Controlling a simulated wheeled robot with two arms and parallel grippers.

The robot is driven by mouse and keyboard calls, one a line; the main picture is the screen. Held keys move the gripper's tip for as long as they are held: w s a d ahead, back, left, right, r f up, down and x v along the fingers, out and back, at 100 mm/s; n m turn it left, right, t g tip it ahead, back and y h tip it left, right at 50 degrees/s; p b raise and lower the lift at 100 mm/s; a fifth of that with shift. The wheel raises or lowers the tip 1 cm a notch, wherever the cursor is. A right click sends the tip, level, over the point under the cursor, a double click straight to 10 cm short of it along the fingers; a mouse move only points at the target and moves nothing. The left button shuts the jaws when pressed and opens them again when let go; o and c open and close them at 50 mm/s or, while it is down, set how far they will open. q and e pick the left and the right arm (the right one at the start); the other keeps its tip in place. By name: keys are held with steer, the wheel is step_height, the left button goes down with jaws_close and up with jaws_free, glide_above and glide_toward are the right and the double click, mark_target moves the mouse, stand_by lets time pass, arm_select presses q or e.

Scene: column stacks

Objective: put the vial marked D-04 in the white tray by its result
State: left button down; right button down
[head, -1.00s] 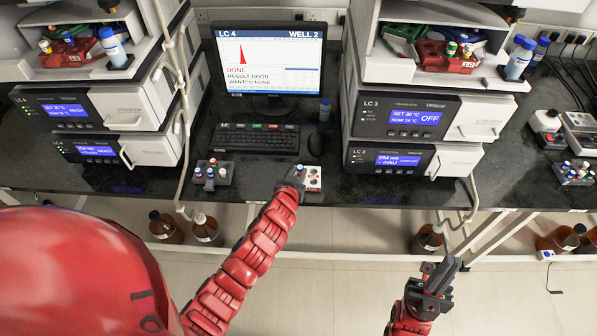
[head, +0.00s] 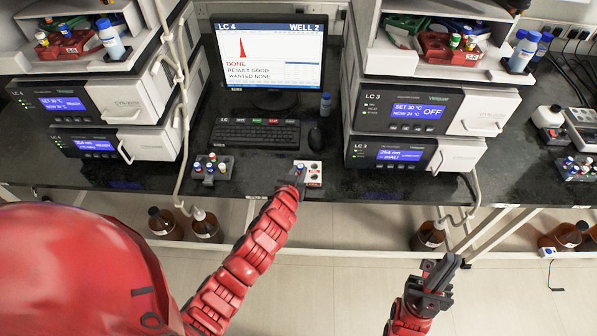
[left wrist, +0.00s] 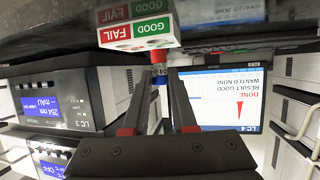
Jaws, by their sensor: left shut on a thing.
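My left gripper (head: 298,178) is at the bench's front edge, at the left side of the white tray (head: 314,181). It is shut on a small vial, whose blue part (left wrist: 156,79) shows between the fingertips in the left wrist view; its marking cannot be read. The tray appears upside down in that view (left wrist: 160,13), with green GOOD and red FAIL labels, just beyond the fingertips. Whether vial and tray touch is unclear. The monitor (head: 268,56) reads LC 4, WELL 2, DONE, RESULT GOOD, WANTED NONE. My right gripper (head: 440,268) is low, away from the bench; its opening is unclear.
A grey rack (head: 224,174) with several capped vials stands left of the tray. A keyboard (head: 254,133) and mouse (head: 315,137) lie behind. Instrument stacks (head: 401,108) stand on both sides. Brown bottles (head: 166,224) stand below the bench.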

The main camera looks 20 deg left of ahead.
arm_select(q)
steer(key=shift+f+b, duration=0.85)
steer(key=shift+f, duration=0.25)
steer(key=c, duration=0.6)
jaws_free()
steer(key=shift+c, duration=0.2)
steer(key=shift+s, duration=0.2)
steer(key=p+v, duration=0.1)
steer(key=v, duration=1.6)
steer(key=shift+a+r, duration=0.1)
steer(key=shift+r, duration=0.05)
